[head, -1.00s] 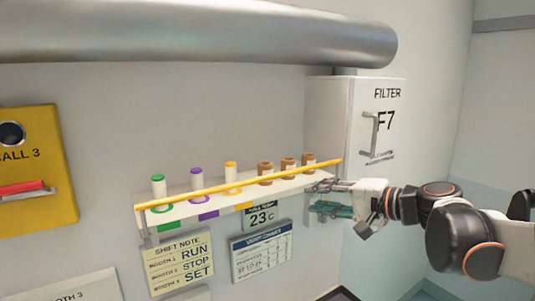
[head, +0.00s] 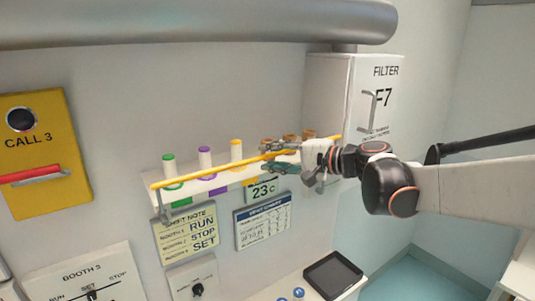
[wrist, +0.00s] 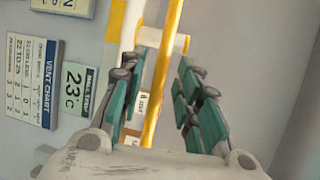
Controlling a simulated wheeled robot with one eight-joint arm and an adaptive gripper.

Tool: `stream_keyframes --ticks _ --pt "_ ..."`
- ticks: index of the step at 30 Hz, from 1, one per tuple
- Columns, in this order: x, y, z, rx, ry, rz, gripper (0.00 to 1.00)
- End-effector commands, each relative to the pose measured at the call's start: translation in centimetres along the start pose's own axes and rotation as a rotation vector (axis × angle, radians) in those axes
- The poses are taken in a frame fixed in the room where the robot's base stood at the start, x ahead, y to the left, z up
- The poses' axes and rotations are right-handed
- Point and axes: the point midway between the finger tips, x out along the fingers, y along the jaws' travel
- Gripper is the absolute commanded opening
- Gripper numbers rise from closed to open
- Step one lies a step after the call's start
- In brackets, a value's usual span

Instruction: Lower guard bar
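The yellow guard bar (head: 215,173) runs along the front of the small wall shelf (head: 196,188), rising slightly to the right. My gripper (head: 280,157) is at the bar's right part, in front of the shelf. In the wrist view, the bar (wrist: 160,85) passes between the teal fingers of my gripper (wrist: 163,88). The fingers are spread with gaps beside the bar; firm contact is not visible. My gripper hides part of the bar and shelf in the head view.
White spools with green (head: 168,167), purple (head: 204,158) and yellow (head: 236,151) tops, and brown spools (head: 290,143), stand on the shelf. The filter box (head: 334,85) is at right, a large pipe (head: 200,22) above. A dark tablet (head: 333,275) lies below.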

Motion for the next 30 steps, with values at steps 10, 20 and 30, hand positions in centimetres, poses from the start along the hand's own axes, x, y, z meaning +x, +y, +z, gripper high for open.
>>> stream_keyframes --ticks 10,20,30 --pt "2.2 0.0 0.0 0.000 0.001 0.000 0.31" --pt "2.2 0.0 0.0 0.000 0.001 0.000 0.01" --pt "2.1 0.1 0.0 -0.005 0.001 -0.011 0.00"
